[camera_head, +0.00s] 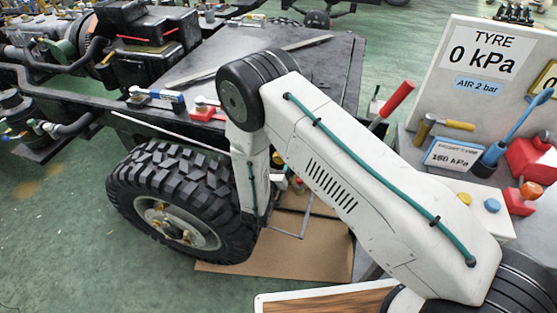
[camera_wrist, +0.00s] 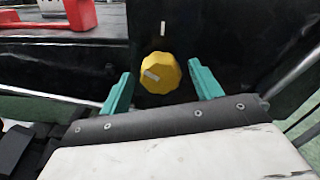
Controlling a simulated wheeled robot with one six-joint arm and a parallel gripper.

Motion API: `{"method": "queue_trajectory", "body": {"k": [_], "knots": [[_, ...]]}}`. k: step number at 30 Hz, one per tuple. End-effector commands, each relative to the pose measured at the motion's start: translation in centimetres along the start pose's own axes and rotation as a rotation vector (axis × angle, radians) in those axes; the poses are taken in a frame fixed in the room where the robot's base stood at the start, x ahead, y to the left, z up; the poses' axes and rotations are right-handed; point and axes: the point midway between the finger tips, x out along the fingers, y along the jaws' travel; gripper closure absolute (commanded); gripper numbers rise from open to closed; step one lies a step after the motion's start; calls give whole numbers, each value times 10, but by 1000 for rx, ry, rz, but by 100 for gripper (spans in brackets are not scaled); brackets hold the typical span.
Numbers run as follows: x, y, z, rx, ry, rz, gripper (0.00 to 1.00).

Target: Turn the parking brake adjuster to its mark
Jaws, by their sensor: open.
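The parking brake adjuster is a yellow faceted knob (camera_wrist: 161,73) on a black panel in the wrist view. A short white mark (camera_wrist: 163,29) sits on the panel straight above the knob. My gripper (camera_wrist: 160,88) is open, its two teal fingers on either side of the knob, with a gap visible on both sides.
A treaded wheel (camera_head: 170,200) stands left of my arm in the head view. A red block (camera_wrist: 45,16) sits on the ledge at upper left in the wrist view. A tan board (camera_head: 290,255) lies on the floor. A bench with a TYRE sign (camera_head: 485,55) stands at the right.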

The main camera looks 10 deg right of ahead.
Motion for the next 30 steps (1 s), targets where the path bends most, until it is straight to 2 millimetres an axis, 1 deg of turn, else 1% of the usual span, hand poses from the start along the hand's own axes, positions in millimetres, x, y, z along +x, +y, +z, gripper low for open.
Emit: {"method": "queue_trajectory", "body": {"k": [1, 4, 12, 14, 15, 17, 26, 30], "knots": [[5, 0, 0, 0, 0, -1, 36], [10, 0, 0, 0, 0, -1, 36], [12, 0, 0, -1, 0, -1, 36], [12, 0, 0, -1, 0, -1, 53], [12, 0, 0, 0, 0, -1, 64], [12, 0, 0, 0, 0, -1, 80], [12, 0, 0, 18, 0, -1, 81], [12, -1, 0, 67, 0, -1, 81]]}}
